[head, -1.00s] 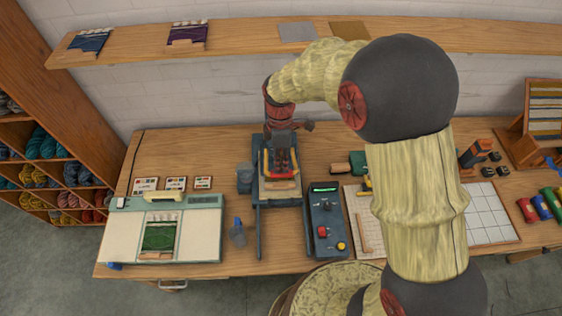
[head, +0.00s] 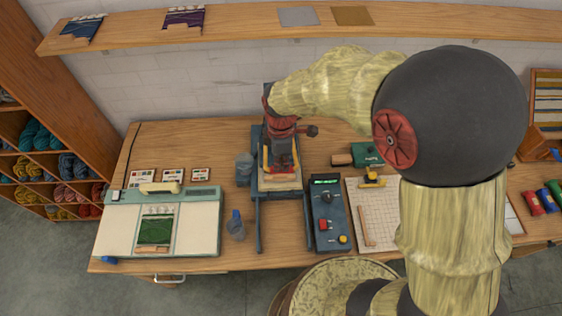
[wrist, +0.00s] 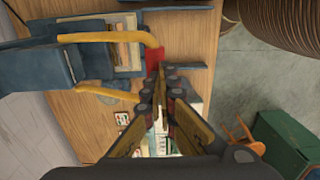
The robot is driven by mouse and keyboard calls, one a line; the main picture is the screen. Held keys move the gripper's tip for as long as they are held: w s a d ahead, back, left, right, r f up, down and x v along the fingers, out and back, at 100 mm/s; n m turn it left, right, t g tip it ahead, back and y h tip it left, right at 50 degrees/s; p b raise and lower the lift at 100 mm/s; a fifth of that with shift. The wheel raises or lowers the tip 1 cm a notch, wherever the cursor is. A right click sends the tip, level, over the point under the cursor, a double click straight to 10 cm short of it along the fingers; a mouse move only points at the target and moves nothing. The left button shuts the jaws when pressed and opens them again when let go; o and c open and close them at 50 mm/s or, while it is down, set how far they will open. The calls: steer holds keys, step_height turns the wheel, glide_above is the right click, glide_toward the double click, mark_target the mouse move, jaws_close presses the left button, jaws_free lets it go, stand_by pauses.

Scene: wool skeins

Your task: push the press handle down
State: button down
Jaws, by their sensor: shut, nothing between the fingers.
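The press (head: 258,190) is a blue-grey frame on the table, left of the middle in the head view. Its handle has two yellow arms (wrist: 112,38) joined by a red grip bar (wrist: 154,58) in the wrist view. In the head view part of the red and yellow handle (head: 264,160) shows beside my gripper (head: 283,168). My gripper, seen in the wrist view (wrist: 162,76), is shut and empty, with its fingertips at the red bar. I cannot tell whether they touch it. My gripper and wrist hide much of the handle and press in the head view.
A control box (head: 324,215) with a green display stands right of the press. A cream machine (head: 205,215) stands to the left, with a clear bottle (head: 236,226) between. A white gridded board (head: 388,215) lies farther right. A shelf (head: 230,22) runs along the wall above.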

steer(key=s+f+t+b, duration=0.3)
steer(key=f+t+b, duration=0.2)
steer(key=f+b, duration=0.7)
steer(key=shift+s+f+b, duration=0.15)
steer(key=shift+f+b, duration=0.15)
steer(key=shift+b, duration=1.95)
steer(key=shift+a+r, duration=0.1)
